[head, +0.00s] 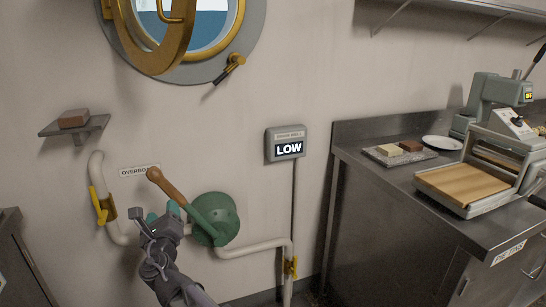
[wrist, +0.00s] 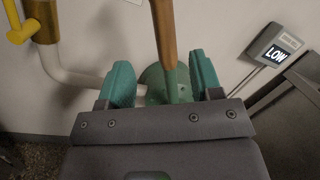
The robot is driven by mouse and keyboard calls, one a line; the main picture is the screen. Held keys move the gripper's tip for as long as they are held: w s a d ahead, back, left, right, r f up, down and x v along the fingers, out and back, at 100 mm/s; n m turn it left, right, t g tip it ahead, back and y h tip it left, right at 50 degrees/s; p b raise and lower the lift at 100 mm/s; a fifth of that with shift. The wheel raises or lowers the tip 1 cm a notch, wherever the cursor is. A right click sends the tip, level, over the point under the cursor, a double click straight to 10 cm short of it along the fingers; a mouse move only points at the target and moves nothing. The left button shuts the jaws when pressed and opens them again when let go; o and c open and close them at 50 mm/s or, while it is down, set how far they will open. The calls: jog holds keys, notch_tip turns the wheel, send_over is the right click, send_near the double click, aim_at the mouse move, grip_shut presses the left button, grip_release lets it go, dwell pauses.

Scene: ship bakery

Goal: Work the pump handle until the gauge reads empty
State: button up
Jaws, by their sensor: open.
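The pump is a round green body (head: 220,219) on the wall, with a handle (head: 167,186) that has a brown wooden grip and leans up to the left. My gripper (head: 161,212) is in front of the handle, just below its grip. In the wrist view, my gripper (wrist: 162,82) is open, with its teal fingers on either side of the handle (wrist: 165,40) in the picture. Whether a finger touches it cannot be told. The gauge (head: 287,146) on the wall reads LOW, and it also shows in the wrist view (wrist: 276,56).
White pipes (head: 257,246) run from the pump, with a yellow valve lever (head: 99,206) at left and another (head: 291,266) at lower right. A small shelf (head: 86,129) holds a brown block. The steel counter (head: 413,193) stands at right.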

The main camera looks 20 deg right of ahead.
aim_at(169, 188)
dwell(0.8)
jog(key=w+d+r+n+g+y+p, duration=0.1)
jog(key=w+d+y+p, duration=0.15)
jog(key=d, duration=0.35)
jog(key=w+d+r+g+y+p, duration=0.1)
jog(key=w+d+r+p, duration=0.15)
jog(key=d, duration=0.35)
jog(key=s+a+f+n+g+y, duration=0.1)
jog(key=s+a+n+g+y, duration=0.2)
jog(key=a+n+y, duration=0.3)
jog(key=shift+m+y, duration=0.45)
jog(key=shift+m, duration=0.15)
jog(key=x, duration=1)
jog(key=shift+w+f, duration=0.15)
jog(key=shift+w, duration=0.15)
grip_shut()
